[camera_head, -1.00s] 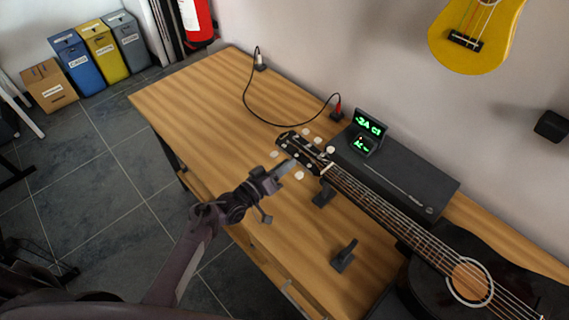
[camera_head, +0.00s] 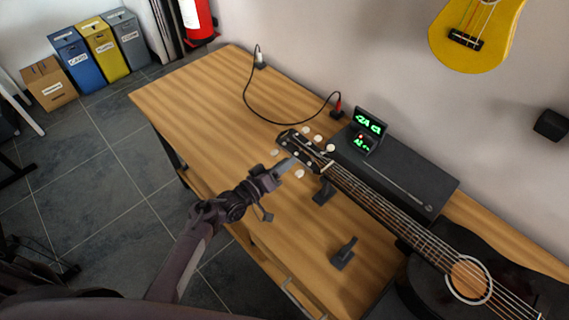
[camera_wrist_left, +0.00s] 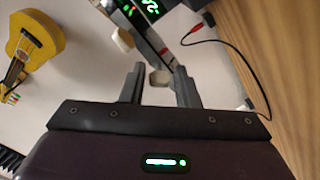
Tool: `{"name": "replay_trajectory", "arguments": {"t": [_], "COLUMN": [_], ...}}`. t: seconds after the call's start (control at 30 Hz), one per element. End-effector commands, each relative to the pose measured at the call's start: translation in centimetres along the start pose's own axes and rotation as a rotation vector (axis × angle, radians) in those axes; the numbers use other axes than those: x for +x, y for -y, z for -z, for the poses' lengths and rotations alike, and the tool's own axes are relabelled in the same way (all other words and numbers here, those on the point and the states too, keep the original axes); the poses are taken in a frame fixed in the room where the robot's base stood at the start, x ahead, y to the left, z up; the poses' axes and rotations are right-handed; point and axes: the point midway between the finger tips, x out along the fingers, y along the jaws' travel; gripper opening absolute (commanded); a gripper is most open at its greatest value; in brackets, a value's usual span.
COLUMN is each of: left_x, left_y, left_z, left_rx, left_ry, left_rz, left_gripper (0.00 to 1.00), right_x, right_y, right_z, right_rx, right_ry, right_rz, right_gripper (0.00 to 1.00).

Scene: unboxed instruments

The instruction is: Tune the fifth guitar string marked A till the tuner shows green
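A black guitar (camera_head: 415,235) lies at the right in the head view, its headstock (camera_head: 303,148) pointing up-left, with several pale tuning pegs along both sides. The "A" marking on the pegs is too small to read. The tuner (camera_head: 369,122) stands behind the headstock with green characters on dark displays and a small red spot on the lower one. My left gripper (camera_head: 284,168) is at the headstock's near side. In the left wrist view its fingers (camera_wrist_left: 160,88) are apart, with a pale peg (camera_wrist_left: 160,77) in the gap, nearer the right finger. My right gripper is not in view.
A wooden table (camera_head: 210,95) has free room at its left. A black cable (camera_head: 262,118) runs to a red plug near the tuner. A long dark box (camera_head: 400,175) lies behind the guitar neck. Small black stands (camera_head: 343,254) sit on the table. A yellow ukulele (camera_head: 470,45) hangs on the wall.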

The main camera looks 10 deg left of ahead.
Motion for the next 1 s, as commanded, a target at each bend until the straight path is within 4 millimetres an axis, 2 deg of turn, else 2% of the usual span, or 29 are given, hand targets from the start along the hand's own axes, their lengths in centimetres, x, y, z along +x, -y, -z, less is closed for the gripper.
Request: {"name": "replay_trajectory", "arguments": {"t": [0.17, 0.4, 0.6, 1.0], "left_x": [-1.0, -5.1, -7.4, -7.8], "left_y": [0.1, 0.2, 0.1, 0.0], "left_z": [-0.1, -0.2, -0.1, 0.0], "left_rx": [0.001, 0.001, 0.000, 0.000], "left_ry": [0.000, 0.001, 0.001, 0.000], "left_rz": [0.001, 0.002, 0.001, 0.000], "left_gripper": [0.28, 0.28, 0.28, 0.28], "right_x": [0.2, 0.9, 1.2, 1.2], "right_y": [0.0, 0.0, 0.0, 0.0], "right_z": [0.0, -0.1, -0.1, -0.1], "right_rx": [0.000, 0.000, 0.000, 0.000], "right_ry": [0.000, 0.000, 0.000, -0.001], "right_rz": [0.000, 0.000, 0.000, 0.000], "right_gripper": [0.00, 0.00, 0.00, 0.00]}}
